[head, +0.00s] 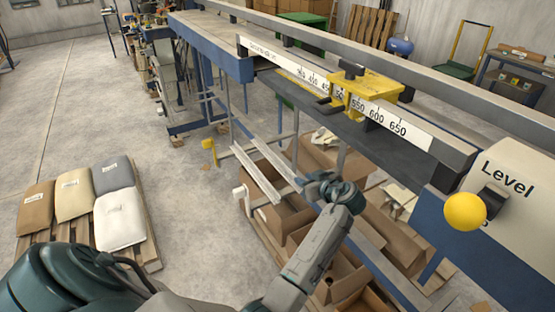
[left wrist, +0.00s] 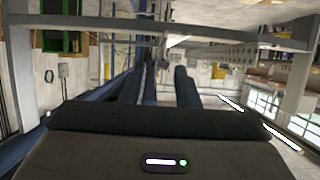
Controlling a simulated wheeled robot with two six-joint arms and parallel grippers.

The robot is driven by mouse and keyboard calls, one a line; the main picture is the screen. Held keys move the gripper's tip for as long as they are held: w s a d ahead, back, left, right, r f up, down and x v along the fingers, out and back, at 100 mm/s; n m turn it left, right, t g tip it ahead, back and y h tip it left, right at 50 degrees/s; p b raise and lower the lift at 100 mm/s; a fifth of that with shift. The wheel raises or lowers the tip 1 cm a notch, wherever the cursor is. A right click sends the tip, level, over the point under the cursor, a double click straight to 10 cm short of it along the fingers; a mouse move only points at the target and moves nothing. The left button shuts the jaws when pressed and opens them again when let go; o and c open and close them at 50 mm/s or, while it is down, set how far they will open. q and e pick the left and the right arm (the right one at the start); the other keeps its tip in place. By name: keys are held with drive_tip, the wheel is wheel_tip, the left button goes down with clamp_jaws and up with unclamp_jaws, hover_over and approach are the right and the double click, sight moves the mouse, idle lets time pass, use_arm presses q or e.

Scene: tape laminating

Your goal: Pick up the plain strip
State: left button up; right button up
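Two long pale strips, one on the left (head: 256,175) and one on the right (head: 276,163), run side by side at a slant below the machine in the head view. I cannot tell which is the plain strip, or what holds them up. My left gripper (head: 322,184) is at the lower right end of the strips, close to the right one. Its fingers are small and dark there, so contact and opening do not show clearly. My right gripper is not in view.
A blue machine with a numbered scale (head: 407,127), a yellow slider (head: 372,91) and a yellow knob (head: 465,211) spans the right. Open cardboard boxes (head: 318,264) stand beneath my left gripper. Sacks (head: 121,220) lie on a pallet at left.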

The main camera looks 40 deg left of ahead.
use_arm(q)
drive_tip(key=p+x, duration=0.3)
drive_tip(key=x, duration=0.2)
drive_tip(key=shift+s, duration=0.1)
drive_tip(key=shift+a+f, duration=0.1)
clamp_jaws()
